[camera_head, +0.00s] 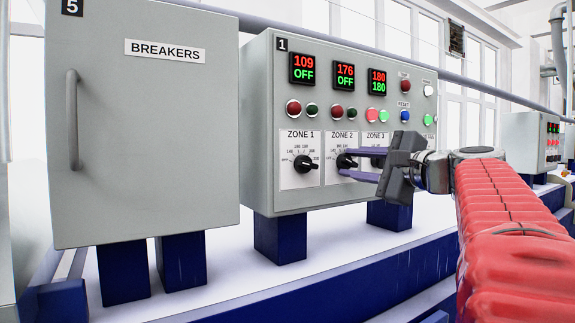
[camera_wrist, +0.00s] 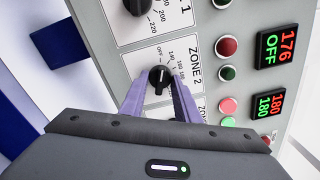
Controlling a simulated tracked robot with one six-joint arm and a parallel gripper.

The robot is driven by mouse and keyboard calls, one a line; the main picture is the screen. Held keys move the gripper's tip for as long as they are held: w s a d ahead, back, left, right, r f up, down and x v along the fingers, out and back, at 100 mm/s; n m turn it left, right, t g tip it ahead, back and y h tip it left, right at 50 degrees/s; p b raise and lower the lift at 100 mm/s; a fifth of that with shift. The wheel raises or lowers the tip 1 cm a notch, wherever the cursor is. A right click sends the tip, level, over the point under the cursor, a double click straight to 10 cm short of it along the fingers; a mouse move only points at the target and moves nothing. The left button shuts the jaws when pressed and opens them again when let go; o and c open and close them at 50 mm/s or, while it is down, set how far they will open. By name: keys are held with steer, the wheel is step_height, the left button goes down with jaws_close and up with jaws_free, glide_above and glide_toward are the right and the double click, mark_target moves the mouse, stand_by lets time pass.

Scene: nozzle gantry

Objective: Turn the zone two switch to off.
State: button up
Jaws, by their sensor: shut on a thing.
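The zone 2 switch (camera_head: 345,161) is a round black knob on the grey control panel, between the zone 1 and zone 3 knobs. It also shows in the wrist view (camera_wrist: 160,76) on its white ZONE 2 plate (camera_wrist: 144,60), with OFF and temperature marks around it. My gripper (camera_head: 348,162) has its purple fingers on either side of this knob and is shut on it. The zone 2 display (camera_head: 345,75) reads 176 in red and OFF in green. My fingers partly cover the dial, and the knob's exact pointing is hard to tell.
The zone 1 knob (camera_head: 303,163) is close on the left. The zone 3 knob (camera_head: 378,161) is partly hidden behind my gripper. Red and green buttons sit above the dials. A grey BREAKERS cabinet (camera_head: 150,130) with a handle stands at the left.

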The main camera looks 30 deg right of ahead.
steer(key=shift+f+n, duration=0.1)
steer(key=shift+n, duration=0.8)
steer(key=shift+a, duration=0.1)
steer(key=o, duration=1)
steer(key=shift+s, duration=0.1)
steer(key=shift+s, duration=0.6)
steer(key=s, duration=1.2)
steer(key=shift+s+d, duration=0.2)
steer(key=shift+d, duration=0.05)
